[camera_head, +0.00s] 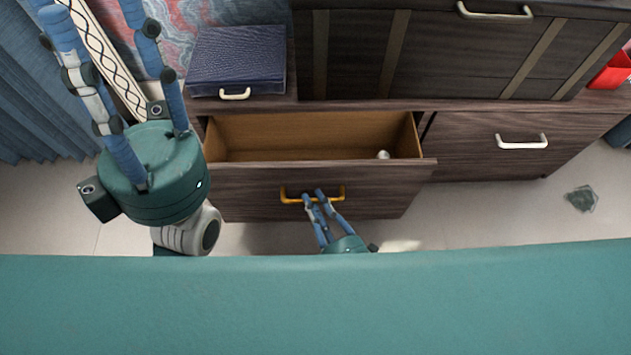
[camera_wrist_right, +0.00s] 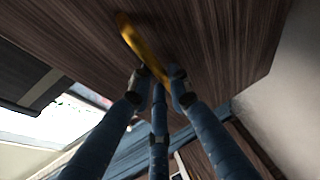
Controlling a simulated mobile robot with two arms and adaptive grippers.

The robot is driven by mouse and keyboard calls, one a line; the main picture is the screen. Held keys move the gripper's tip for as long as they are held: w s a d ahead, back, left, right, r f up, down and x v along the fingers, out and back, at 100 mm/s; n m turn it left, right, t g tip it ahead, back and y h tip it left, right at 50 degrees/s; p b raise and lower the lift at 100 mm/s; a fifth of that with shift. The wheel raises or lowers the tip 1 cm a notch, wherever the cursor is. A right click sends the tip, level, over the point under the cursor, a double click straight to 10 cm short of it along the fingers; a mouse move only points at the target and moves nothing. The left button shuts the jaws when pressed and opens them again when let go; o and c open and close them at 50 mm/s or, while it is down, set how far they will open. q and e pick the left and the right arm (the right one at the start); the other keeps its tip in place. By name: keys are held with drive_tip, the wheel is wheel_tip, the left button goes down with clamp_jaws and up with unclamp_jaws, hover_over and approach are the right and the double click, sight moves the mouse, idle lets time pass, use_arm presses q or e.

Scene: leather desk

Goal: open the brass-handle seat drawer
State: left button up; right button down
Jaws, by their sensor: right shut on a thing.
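The seat drawer (camera_head: 240,190) has a dark wood front and stands pulled out, its light brown interior showing. Its brass handle (camera_head: 292,200) is a yellow bar on the front, also seen in the right wrist view (camera_wrist_right: 135,38). My right gripper (camera_head: 315,196) is shut on the handle near its middle; the fingers (camera_wrist_right: 160,82) cover part of it. My left gripper (camera_head: 98,12) is at the upper left, away from the drawer, its blue fingers spread apart and empty, with tips near or past the top edge.
A small pale round thing (camera_head: 383,155) lies in the drawer. A neighbouring drawer with a white handle (camera_head: 521,142) is closed. A dark blue box (camera_head: 237,62) sits on the bench top. A greyish piece (camera_head: 581,199) lies on the floor at right. Floor in front is otherwise clear.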

drive_tip(key=shift+s, duration=0.85)
drive_tip(key=c, duration=1.6)
unclamp_jaws()
drive_tip(key=v, duration=1.2)
